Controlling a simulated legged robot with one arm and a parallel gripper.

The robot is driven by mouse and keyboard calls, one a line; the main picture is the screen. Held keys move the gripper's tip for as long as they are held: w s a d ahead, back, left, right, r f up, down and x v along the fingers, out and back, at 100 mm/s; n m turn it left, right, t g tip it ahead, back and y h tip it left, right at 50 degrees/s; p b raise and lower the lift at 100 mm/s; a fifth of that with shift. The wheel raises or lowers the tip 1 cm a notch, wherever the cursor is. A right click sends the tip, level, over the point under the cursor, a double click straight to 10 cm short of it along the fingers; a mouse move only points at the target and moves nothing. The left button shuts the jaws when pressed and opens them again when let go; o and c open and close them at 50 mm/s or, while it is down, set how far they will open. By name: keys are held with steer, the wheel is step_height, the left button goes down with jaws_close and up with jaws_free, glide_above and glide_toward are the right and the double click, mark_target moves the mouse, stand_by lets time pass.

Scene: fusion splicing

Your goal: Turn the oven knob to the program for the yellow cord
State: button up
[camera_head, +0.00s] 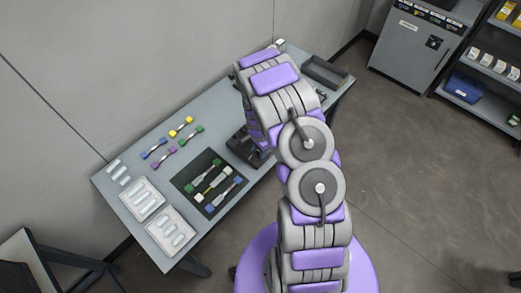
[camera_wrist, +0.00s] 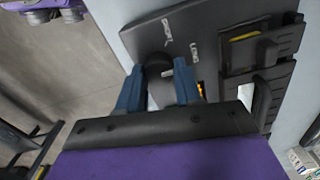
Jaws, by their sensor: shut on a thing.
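In the wrist view my gripper (camera_wrist: 158,70) has its two blue fingers on either side of a dark round knob (camera_wrist: 157,60), shut on it. The knob sits on a dark grey panel (camera_wrist: 145,36) with white labels. One label seems to read "LONG"; the other is hard to read. A small orange display (camera_wrist: 201,89) is partly hidden behind the right finger. The knob's pointer cannot be made out. In the head view the dark device (camera_head: 243,147) is partly covered by my arm, and my gripper is hidden. A cord with yellow ends (camera_head: 181,127) lies on the table.
The grey table (camera_head: 122,150) also carries blue, green and purple cords, a dark mat (camera_head: 186,182) with several cords, and white trays (camera_head: 141,198). A dark open bin (camera_head: 325,73) stands at the far end. A grey cabinet (camera_head: 409,55) and shelves (camera_head: 487,75) stand across open floor.

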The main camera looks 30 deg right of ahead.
steer(key=shift+a, duration=0.1)
stand_by(0.3)
steer(key=o, duration=1)
steer(key=shift+a, duration=0.15)
steer(key=shift+o, duration=0.2)
steer(key=shift+d+r, duration=0.25)
steer(key=shift+r, duration=0.25)
step_height(320, 180, up, 16)
steer(key=p, duration=0.1)
steer(key=shift+a+r, duration=0.15)
steer(key=shift+a, duration=0.1)
